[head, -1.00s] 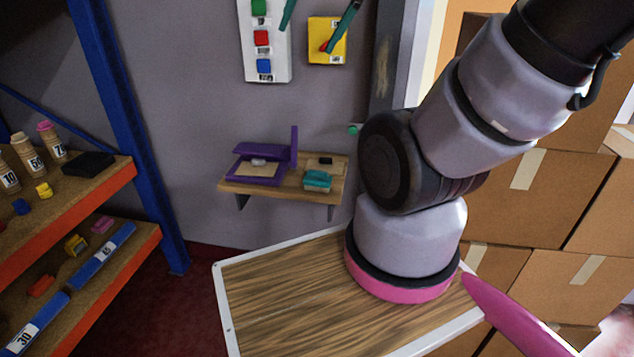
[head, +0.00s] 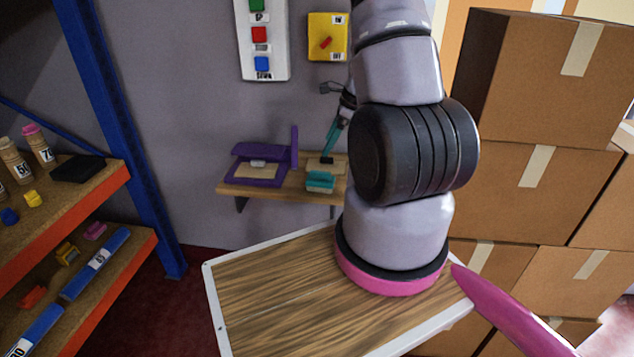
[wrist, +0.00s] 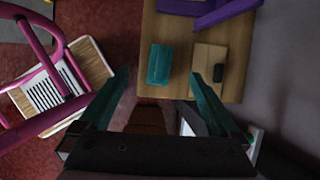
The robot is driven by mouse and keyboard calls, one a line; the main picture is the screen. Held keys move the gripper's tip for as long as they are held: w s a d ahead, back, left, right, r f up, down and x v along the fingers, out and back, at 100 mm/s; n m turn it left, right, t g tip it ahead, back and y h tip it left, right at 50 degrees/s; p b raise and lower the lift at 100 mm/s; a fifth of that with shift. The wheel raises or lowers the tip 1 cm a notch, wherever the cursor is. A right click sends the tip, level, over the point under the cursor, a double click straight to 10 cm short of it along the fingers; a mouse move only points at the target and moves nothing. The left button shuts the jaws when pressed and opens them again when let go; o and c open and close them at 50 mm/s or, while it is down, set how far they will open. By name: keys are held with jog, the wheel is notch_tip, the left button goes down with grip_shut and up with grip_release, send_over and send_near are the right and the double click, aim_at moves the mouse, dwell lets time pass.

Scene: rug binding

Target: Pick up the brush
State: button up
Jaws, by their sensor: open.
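A small teal block-shaped item (head: 320,181), possibly the brush, lies at the front of the wooden wall shelf (head: 270,192). I cannot make out bristles. It also shows in the wrist view (wrist: 159,65), between and beyond my fingertips. A flat tan block with a black piece (wrist: 209,70) lies beside it, near the right finger in that view. My gripper (wrist: 160,78) is open and empty, its teal fingers wide apart. In the head view my gripper (head: 333,142) hangs over the shelf's right part, partly hidden behind my arm.
A purple open case (head: 258,165) stands on the shelf's left, its upright part beside my gripper. A button panel (head: 262,40) and a yellow switch box (head: 327,37) are on the wall above. Stacked cartons (head: 540,85) fill the right; a blue-orange rack (head: 85,200) stands left.

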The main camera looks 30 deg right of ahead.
aim_at(321, 171)
jog(key=shift+m, duration=0.6)
jog(key=f, duration=0.7)
jog(key=shift+w+f, duration=0.2)
jog(key=shift+w, duration=0.2)
jog(key=shift+x, duration=2.95)
grip_shut()
jog(key=shift+r, duration=0.15)
notch_tip(321, 171, up, 10)
jog(key=shift+f, duration=0.1)
